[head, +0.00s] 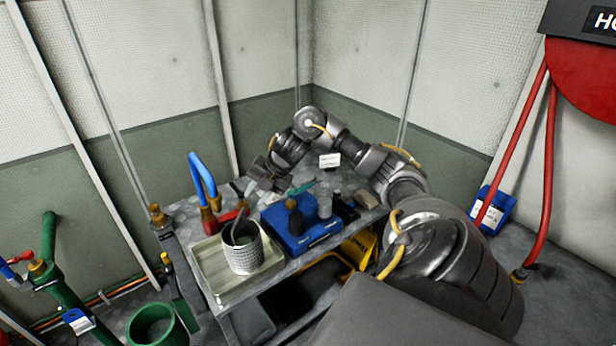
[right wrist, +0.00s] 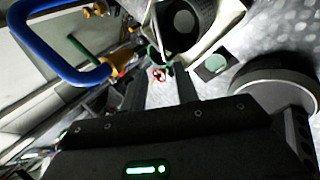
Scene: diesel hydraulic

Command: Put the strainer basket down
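The strainer basket (head: 243,248) is a grey perforated metal cylinder with a raised handle. It stands upright in a shallow pale metal tray (head: 208,262) at the front left of the bench. In the right wrist view the basket (right wrist: 186,20) shows at the top, inside the tray's wall. My right gripper (head: 258,181) is over the back of the bench, behind the basket and apart from it. In the right wrist view the two dark fingers (right wrist: 158,88) stand apart with nothing held between them. My left gripper is not in view.
A blue box (head: 292,231) with bottles stands right of the tray on the bench (head: 283,273). A blue looped handle with red and brass ends (head: 203,180) rises behind the tray. Green pipework (head: 70,285) stands left. Red hoses (head: 547,185) hang right.

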